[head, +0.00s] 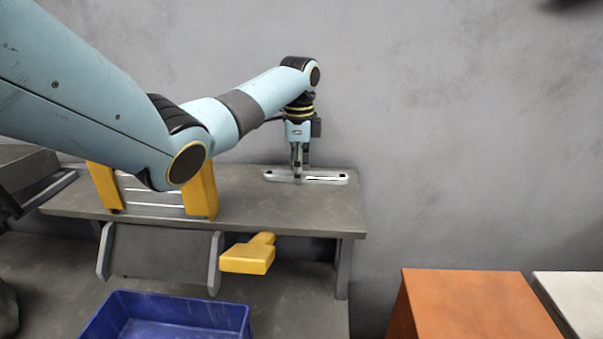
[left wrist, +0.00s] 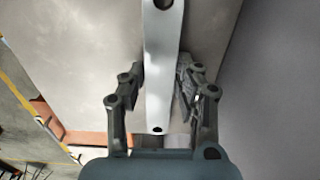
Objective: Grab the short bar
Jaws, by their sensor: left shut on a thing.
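The short bar (head: 328,178) is a flat grey metal strip with rounded ends and a hole near each end. It is at the right part of the grey shelf top (head: 270,210). My left gripper (head: 298,178) points down at it and is shut on it left of its middle. In the left wrist view the bar (left wrist: 162,65) runs up between the two fingers of my left gripper (left wrist: 160,88). I cannot tell whether the bar is resting on the shelf or just above it. My right gripper is not in view.
A yellow-ended rack (head: 203,192) with metal strips stands on the shelf, left of the bar. A yellow object (head: 248,256) is below the shelf's front edge. A blue bin (head: 175,310) is lower down. An orange block (head: 475,300) stands at the right.

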